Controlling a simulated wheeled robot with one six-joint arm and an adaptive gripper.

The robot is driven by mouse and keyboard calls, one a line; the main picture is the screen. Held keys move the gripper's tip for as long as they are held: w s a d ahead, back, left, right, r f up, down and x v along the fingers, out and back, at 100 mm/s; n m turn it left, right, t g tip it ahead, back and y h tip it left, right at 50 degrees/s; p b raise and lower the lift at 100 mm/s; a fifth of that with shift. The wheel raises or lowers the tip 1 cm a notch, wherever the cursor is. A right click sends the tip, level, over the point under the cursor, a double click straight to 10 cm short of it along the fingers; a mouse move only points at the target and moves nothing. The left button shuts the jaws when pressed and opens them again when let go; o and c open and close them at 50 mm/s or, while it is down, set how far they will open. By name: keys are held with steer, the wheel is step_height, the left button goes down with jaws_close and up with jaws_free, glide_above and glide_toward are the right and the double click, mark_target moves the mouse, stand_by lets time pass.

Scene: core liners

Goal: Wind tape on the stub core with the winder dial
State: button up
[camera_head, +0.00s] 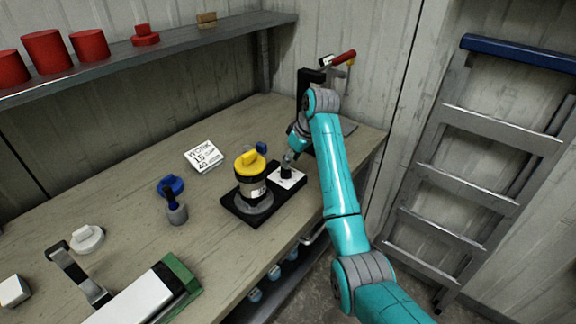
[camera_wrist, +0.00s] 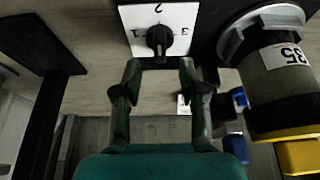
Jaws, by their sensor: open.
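The winder dial is a black knob (camera_wrist: 160,38) on a white plate (camera_head: 297,183) with printed numbers; a 2 is readable in the wrist view. I cannot tell which number it points at. Beside it on a black base stands a grey cylinder (camera_head: 252,192) with a yellow top (camera_head: 249,163); in the wrist view its label reads 35 (camera_wrist: 290,56). It may be the stub core; I cannot tell. My gripper (camera_wrist: 158,66) is open and empty. Its fingertips are just short of the knob, one to each side. In the head view my gripper (camera_head: 290,156) is over the dial plate.
A work card (camera_head: 204,157), a blue-topped tool (camera_head: 172,190), a white round piece (camera_head: 87,239) and a white-and-green box (camera_head: 150,295) lie on the bench. A red-handled device (camera_head: 340,58) stands behind my arm. A shelf (camera_head: 150,55) holds red cylinders. A ladder (camera_head: 490,150) leans right.

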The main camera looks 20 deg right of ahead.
steer(key=v, duration=0.7)
steer(key=shift+s+d, duration=0.1)
